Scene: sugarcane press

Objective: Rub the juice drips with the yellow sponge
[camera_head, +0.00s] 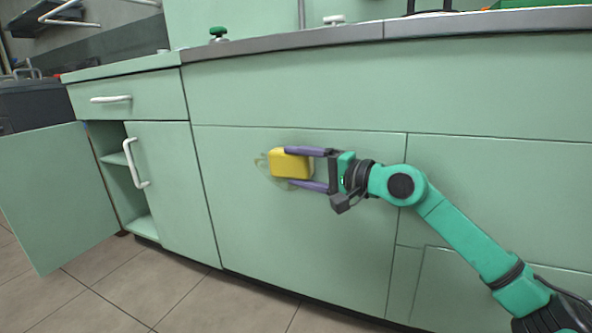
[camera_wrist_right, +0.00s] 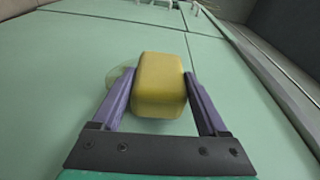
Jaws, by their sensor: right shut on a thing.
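My right gripper (camera_head: 306,170) is shut on the yellow sponge (camera_head: 290,163), with one purple finger above it and one below it in the head view. In the right wrist view the sponge (camera_wrist_right: 160,85) sits between the two fingers of the right gripper (camera_wrist_right: 160,100). A faint yellowish juice stain (camera_head: 263,165) is on the green cabinet front, partly hidden by the sponge. It also shows left of the sponge in the right wrist view (camera_wrist_right: 120,82). The sponge is at the panel over the stain; I cannot tell if it touches. My left gripper is not in view.
The green cabinet front (camera_head: 300,240) is flat around the stain. At left a cabinet door (camera_head: 45,190) stands open over the tiled floor (camera_head: 150,300). White handles (camera_head: 131,165) stick out, and the grey counter edge (camera_head: 280,43) runs above.

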